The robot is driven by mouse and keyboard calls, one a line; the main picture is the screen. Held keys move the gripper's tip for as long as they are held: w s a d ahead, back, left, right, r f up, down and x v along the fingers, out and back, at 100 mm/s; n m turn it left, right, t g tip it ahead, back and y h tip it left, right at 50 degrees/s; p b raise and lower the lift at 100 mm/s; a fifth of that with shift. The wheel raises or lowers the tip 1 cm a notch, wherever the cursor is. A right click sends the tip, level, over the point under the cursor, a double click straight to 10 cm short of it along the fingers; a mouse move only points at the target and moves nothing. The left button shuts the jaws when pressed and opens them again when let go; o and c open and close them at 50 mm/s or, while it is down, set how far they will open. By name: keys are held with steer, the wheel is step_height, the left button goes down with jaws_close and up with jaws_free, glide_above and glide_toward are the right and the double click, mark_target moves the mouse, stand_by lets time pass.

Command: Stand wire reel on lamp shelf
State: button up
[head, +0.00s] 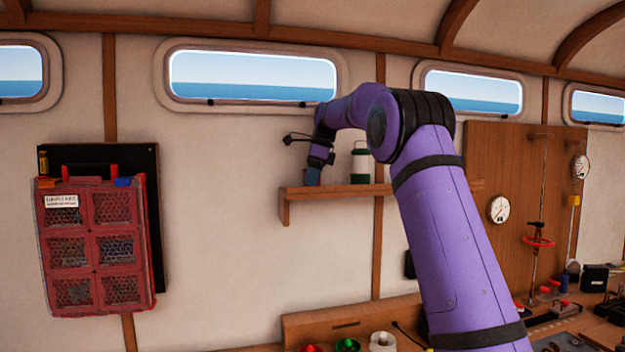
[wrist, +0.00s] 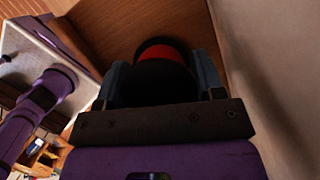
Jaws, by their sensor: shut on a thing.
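The lamp shelf (head: 340,191) is a brown wooden ledge on the wall, with a green-and-white lantern (head: 360,163) standing on it. My gripper (head: 313,177) is at the shelf's left part, left of the lantern, pointing down close to the board. In the wrist view, my gripper (wrist: 160,78) is shut on the wire reel (wrist: 165,52), a round black piece with a red part showing between the blue-grey fingers. Brown wood of the shelf (wrist: 120,28) lies beyond it. The reel cannot be made out in the head view. Whether it touches the shelf cannot be told.
A red compartment rack (head: 97,245) hangs on the wall at left. Below the shelf, red, green (head: 347,345) and white reels stand at a bench. A wooden panel with gauges (head: 499,209) is at right. The wall runs close along the right in the wrist view.

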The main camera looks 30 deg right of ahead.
steer(key=shift+f, duration=0.3)
steer(key=o, duration=1)
steer(key=shift+r, duration=0.1)
steer(key=v, duration=1)
steer(key=shift+d+r, duration=0.2)
steer(key=shift+r, duration=0.15)
steer(key=shift+s+d+r, duration=0.1)
steer(key=shift+s+r, duration=0.1)
steer(key=shift+r, duration=0.4)
